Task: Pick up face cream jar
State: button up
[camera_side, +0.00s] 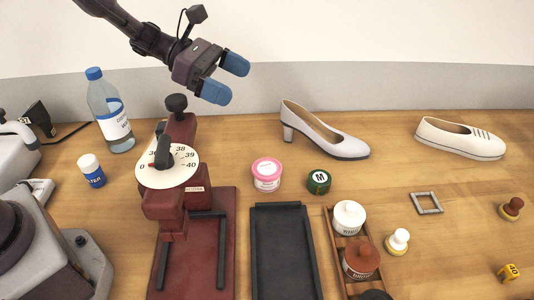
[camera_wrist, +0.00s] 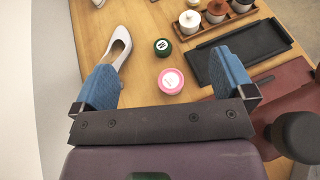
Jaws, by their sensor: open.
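A small round jar with a pink lid and a pale label (camera_side: 266,175) stands upright on the wooden table; its label is too small to read, so I cannot confirm that it is the face cream. It also shows in the wrist view (camera_wrist: 171,81), between my fingers in the picture but well beyond them. My gripper (camera_side: 228,79) has blue fingertips, spread apart and empty. It is high above the table, up and to the left of the jar in the side view, touching nothing.
A green-lidded pot (camera_side: 318,181) stands close right of the pink jar. A heel shoe (camera_side: 325,135) is behind, a black tray (camera_side: 284,250) in front, a red press with dial (camera_side: 170,200) left. A wooden rack (camera_side: 330,223) holds jars. A bottle (camera_side: 110,112) stands far left.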

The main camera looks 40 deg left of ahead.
send_near(263, 167)
jog(key=x, duration=0.3)
jog(key=shift+d, duration=0.35)
jog(key=shift+d+f, duration=0.15)
jog(key=shift+f, duration=0.1)
jog(key=x, duration=0.7)
jog(key=shift+w, duration=0.25)
jog(key=c, duration=1)
